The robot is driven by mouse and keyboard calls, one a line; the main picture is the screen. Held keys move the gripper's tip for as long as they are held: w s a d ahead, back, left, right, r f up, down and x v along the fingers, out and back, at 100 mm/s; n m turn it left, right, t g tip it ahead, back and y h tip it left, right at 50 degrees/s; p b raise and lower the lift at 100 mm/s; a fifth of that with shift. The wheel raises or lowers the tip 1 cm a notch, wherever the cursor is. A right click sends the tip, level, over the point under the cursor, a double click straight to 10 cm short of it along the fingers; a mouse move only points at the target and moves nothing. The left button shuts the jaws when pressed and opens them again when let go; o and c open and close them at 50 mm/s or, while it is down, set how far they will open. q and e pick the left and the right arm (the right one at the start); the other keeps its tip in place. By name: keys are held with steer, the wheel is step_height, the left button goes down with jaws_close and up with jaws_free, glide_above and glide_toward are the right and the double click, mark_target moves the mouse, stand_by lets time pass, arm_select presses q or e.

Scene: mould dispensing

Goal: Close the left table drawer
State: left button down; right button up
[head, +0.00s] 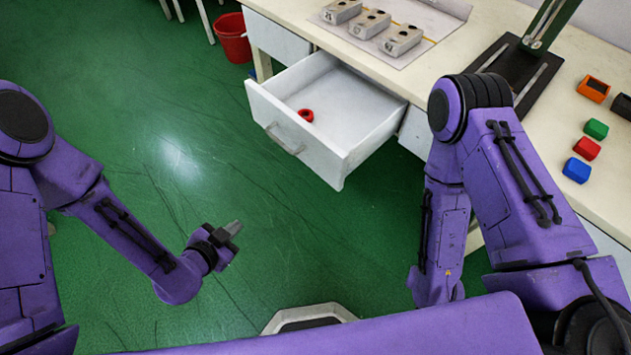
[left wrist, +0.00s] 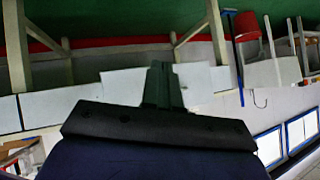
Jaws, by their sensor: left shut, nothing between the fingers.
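The white table drawer (head: 318,158) is pulled well out from the table in the head view. Its front panel with a grey handle (head: 285,140) faces the lower left, and a small red ring-shaped piece (head: 306,115) lies inside. My left gripper (head: 233,230) is shut and empty, over the green floor, in front of and below the drawer, apart from it. It also shows in the left wrist view (left wrist: 163,82), with its fingers together; the drawer is not clear in that view. My right arm is bent at the table's front, and its gripper is hidden.
The table (head: 448,64) carries grey moulds (head: 372,24) on a sheet and a black-based stand (head: 500,70). Green (head: 596,129), red (head: 587,149) and blue (head: 576,170) blocks lie at the right. A red bin (head: 233,38) stands on the floor. Floor left of the drawer is clear.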

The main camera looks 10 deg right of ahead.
arm_select(q)
steer(key=w+d+r+m+t+h+b, duration=0.15)
steer(key=w+d+m+h+b, duration=0.4)
steer(key=m, duration=0.55)
steer(key=m+h+b, duration=0.3)
steer(key=m+h, duration=0.1)
steer(key=m, duration=0.3)
glide_toward(325, 154)
steer(key=shift+m, duration=0.3)
steer(key=p+x, duration=0.1)
steer(key=x, duration=0.5)
steer(key=shift+w+d, duration=0.25)
steer(key=shift+d, duration=0.05)
arm_select(e)
step_height(325, 154, down, 11)
steer(key=shift+s+f, duration=0.15)
